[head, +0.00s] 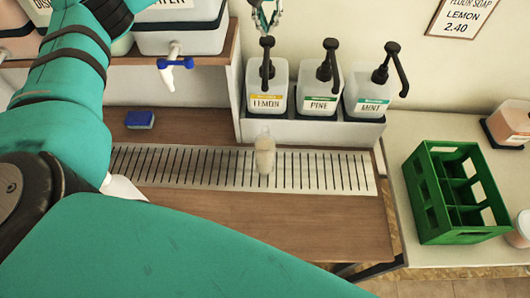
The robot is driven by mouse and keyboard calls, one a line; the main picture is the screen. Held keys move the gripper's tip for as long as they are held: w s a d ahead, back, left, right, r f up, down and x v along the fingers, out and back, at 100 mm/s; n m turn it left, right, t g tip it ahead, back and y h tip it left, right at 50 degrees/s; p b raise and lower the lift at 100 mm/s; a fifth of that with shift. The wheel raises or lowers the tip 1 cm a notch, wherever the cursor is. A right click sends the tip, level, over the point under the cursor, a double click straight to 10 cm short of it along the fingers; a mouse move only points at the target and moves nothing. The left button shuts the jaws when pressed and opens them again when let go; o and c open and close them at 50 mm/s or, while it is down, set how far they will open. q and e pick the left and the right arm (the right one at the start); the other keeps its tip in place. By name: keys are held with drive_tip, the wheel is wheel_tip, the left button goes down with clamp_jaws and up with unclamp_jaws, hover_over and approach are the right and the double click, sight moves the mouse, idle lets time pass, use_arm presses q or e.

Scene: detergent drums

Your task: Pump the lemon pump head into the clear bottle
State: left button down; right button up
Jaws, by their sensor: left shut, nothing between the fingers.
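The lemon dispenser (255,90) is a clear container with a yellow-edged LEMON label, at the left of a row of three. Its black pump head (267,62) stands on top, with the spout toward me. My left gripper (266,24) is at the top edge of the head view, shut and empty, right over the pump head; I cannot tell if it touches. The clear bottle (264,156) stands on the slotted drip grate (205,168), below and in front of the lemon dispenser. Its contents are too small to make out. My right gripper is not in view.
The pine (321,90) and mint (366,97) dispensers stand to the right of lemon. A blue sponge (139,119) lies at the left. A drum's blue-handled tap (174,65) hangs from the shelf. A green crate (428,205) stands on the right counter.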

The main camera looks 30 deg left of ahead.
sight(267, 40)
use_arm(q)
drive_tip(key=shift+f, duration=0.15)
drive_tip(key=shift+f+b, duration=1.8)
drive_tip(key=shift+f, duration=1.25)
drive_tip(key=shift+r+p, duration=2.25)
drive_tip(key=shift+r, duration=0.95)
wheel_tip(267, 40, up, 6)
drive_tip(key=p, duration=0.4)
drive_tip(key=shift+p, duration=0.3)
drive_tip(key=shift+f, duration=0.1)
